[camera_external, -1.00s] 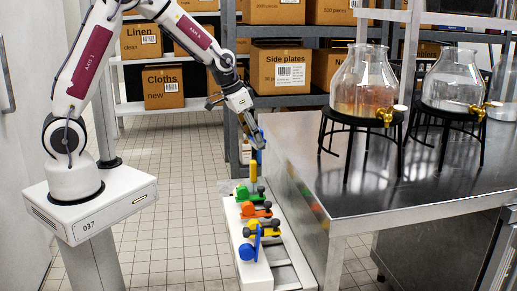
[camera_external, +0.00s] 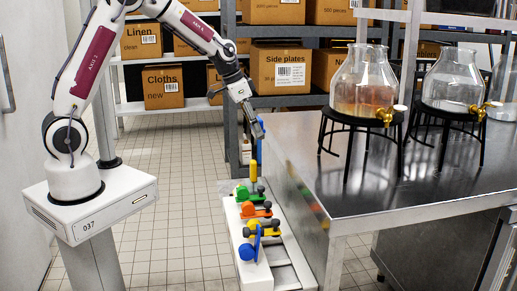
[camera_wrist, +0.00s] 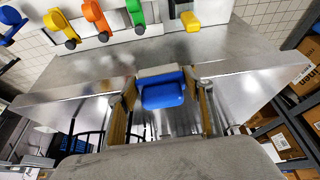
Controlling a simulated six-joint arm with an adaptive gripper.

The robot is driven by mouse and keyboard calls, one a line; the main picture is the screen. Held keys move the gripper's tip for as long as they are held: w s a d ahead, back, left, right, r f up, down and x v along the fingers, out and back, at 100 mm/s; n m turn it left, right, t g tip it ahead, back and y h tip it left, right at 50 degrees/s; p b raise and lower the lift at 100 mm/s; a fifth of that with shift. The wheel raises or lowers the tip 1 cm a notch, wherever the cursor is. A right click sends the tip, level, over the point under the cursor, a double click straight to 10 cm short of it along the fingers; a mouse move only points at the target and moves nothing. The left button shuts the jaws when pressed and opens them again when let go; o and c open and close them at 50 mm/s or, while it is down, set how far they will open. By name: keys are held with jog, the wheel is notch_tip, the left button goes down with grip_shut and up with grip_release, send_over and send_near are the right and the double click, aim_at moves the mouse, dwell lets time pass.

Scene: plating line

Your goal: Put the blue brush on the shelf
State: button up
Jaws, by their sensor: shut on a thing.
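My gripper (camera_external: 257,132) is shut on the blue brush, above the far end of the white rack. In the wrist view the blue brush (camera_wrist: 163,95) sits between the two fingers, with a pale grey-white strip along its upper edge. In the external view only a narrow blue part of the brush (camera_external: 259,151) shows below my gripper. Grey shelving (camera_external: 300,101) with cardboard boxes stands behind, and a white shelf (camera_external: 165,108) stands at the back left. I cannot tell which one is the task's shelf.
The white rack (camera_external: 256,273) holds green (camera_external: 243,193), orange (camera_external: 248,209), yellow (camera_external: 254,228) and blue (camera_external: 247,251) tools. An upright yellow piece (camera_external: 253,172) is at its far end. The steel table (camera_external: 390,197) right of it carries glass dispensers (camera_external: 364,85).

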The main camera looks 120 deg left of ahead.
jog(key=shift+w+a, duration=2.7)
jog(key=shift+a, duration=0.3)
jog(key=shift+w+a, duration=2.7)
jog(key=shift+a, duration=0.25)
jog(key=shift+a, duration=0.1)
jog(key=shift+w+a, duration=0.55)
jog(key=shift+w+f, duration=0.1)
jog(key=shift+f, duration=1.45)
jog(key=shift+f, duration=0.15)
jog(key=o, duration=1.1)
